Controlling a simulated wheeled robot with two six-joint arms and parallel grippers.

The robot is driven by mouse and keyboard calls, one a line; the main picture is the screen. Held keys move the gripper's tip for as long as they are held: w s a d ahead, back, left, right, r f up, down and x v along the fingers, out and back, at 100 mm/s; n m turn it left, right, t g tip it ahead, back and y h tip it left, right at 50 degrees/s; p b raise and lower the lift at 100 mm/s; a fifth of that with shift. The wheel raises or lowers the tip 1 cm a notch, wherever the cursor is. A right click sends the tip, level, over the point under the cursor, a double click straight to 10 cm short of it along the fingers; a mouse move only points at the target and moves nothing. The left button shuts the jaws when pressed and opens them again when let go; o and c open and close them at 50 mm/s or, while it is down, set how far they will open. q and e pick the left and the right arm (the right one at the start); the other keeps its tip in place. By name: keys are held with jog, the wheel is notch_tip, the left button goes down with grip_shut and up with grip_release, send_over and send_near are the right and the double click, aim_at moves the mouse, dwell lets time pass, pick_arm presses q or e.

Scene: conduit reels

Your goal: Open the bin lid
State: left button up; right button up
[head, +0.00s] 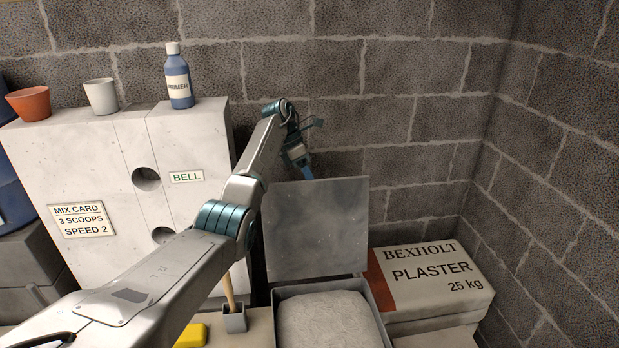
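The grey bin (378,324) stands at the bottom middle, with a pale, lumpy filling (325,317) showing inside. Its flat grey lid (318,232) stands up nearly vertical at the bin's back edge, so the bin is open. My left arm reaches in from the lower left, over the scene. My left gripper (304,166) is at the lid's upper edge, near its left part. The gripper's blue fingertips are partly hidden by the lid, and I cannot tell whether they are open or touch it. My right gripper is out of view.
A plaster sack (430,275) lies right of the bin. A pale cabinet (75,165) at left carries a blue bottle (179,80), a white cup (101,97) and a terracotta cup (30,103). A yellow object (190,336) and small grey holder (235,321) sit left of the bin.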

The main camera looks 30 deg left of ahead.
pick_arm(q)
jog(key=p+v, duration=0.6)
jog(key=v, duration=0.5)
